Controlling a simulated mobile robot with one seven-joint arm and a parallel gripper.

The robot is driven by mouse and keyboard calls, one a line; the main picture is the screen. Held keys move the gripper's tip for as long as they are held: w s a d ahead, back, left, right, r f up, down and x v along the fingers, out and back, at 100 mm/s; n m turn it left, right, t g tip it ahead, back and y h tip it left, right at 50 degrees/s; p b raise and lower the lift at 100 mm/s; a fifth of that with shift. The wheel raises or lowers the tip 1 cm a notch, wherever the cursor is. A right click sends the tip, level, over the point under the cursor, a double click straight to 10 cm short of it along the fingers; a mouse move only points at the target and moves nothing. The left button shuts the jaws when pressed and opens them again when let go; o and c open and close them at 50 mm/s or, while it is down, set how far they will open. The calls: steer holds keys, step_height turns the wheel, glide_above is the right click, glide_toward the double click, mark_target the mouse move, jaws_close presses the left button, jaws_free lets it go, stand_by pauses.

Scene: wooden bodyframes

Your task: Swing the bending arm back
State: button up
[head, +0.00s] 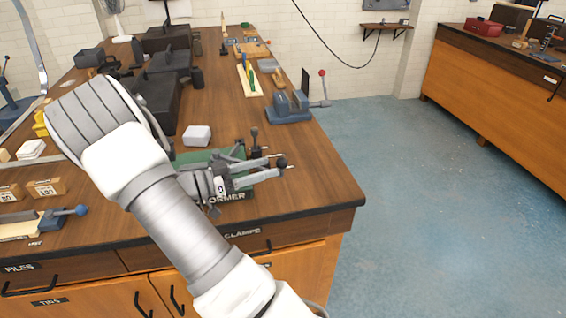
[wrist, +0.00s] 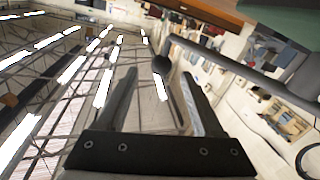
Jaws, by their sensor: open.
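The former (head: 228,196) is a bench tool on a green base near the front right corner of the bench. An upright lever with a black knob (head: 254,132) rises from it. A second black knob (head: 281,161) shows at my fingertips. My gripper (head: 275,166) reaches rightward low over the former, open, and hides much of it. In the wrist view, a black ball knob (wrist: 161,64) on a grey rod (wrist: 222,64) lies between my open fingers, near their tips. I cannot tell whether either finger touches it. The rod's pivot is not clear.
A blue vise (head: 289,108) with a red-knobbed lever stands behind the former. A pale block (head: 197,135) lies left of it. Dark cases (head: 160,95) and small tools crowd the bench further back. The blue floor to the right is clear.

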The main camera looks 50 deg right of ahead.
steer(key=v, duration=0.9)
steer(key=shift+a, duration=0.1)
